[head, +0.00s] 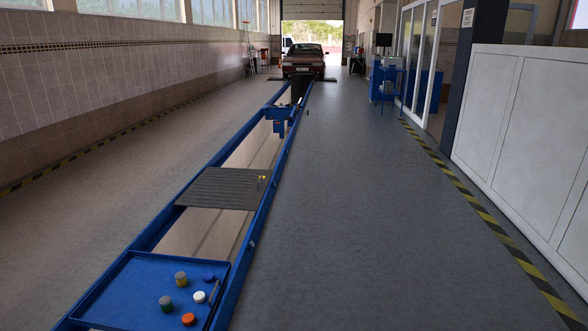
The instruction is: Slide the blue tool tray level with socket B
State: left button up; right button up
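The blue tool tray (120,290) is at the lower left of the head view, across the near end of the blue rails of a long pit. No label marking socket B is readable. Neither of my grippers shows.
A ribbed grey plate (222,188) spans the rails beyond the tray, with a small yellow piece (262,179) at its right. Farther along is a blue jack (280,115), then a parked car (304,61). The grey floor (370,220) right of the rails is clear up to white cabinets (525,130).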

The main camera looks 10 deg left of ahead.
aim_at(127, 299)
jog(key=i, duration=1)
jog(key=i+l+u, duration=0.15)
jog(key=i, duration=0.9)
